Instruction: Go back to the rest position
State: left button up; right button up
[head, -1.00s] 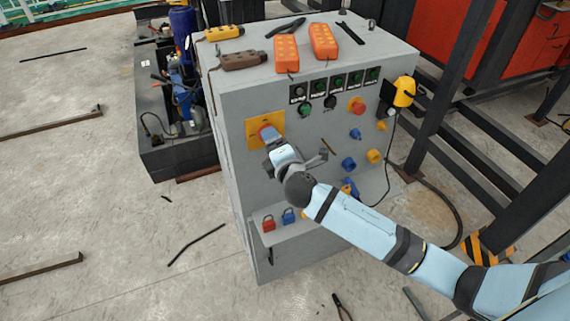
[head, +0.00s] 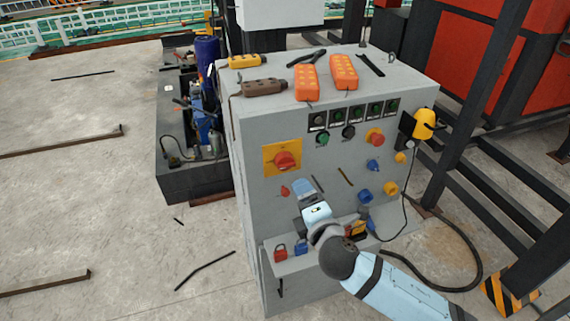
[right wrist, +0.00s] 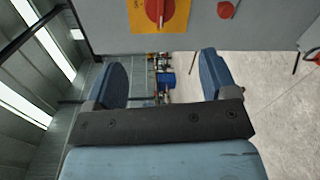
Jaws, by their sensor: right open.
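My right gripper (head: 303,188) is in front of the grey control cabinet (head: 258,215), below the yellow plate with the red rotary switch (head: 285,160). In the right wrist view its two blue fingers (right wrist: 163,76) stand wide apart with nothing between them. The red switch on its yellow plate (right wrist: 160,12) shows at the top of that view, clear of the fingers. My right arm comes in from the lower right and hides part of the cabinet front. My left gripper is not in view.
A ledge on the cabinet front holds a red padlock (head: 280,253) and a blue padlock (head: 301,248). Orange pendants (head: 307,82) and tools lie on top. A yellow device (head: 424,124) hangs at the right side, near dark steel posts. Open concrete floor lies left.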

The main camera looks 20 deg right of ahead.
jog(key=s+f+m+g+y+p, duration=0.1)
jog(key=s+f+m+g, duration=0.5)
jog(key=s+f+m, duration=1.1)
jog(key=s+f+y, duration=0.1)
jog(key=s+f, duration=0.3)
jog(key=shift+f+m+y+p, duration=0.2)
jog(key=shift+m+y+p, duration=0.1)
jog(key=shift+m+p, duration=0.1)
jog(key=shift+d, duration=0.1)
dwell(0.5)
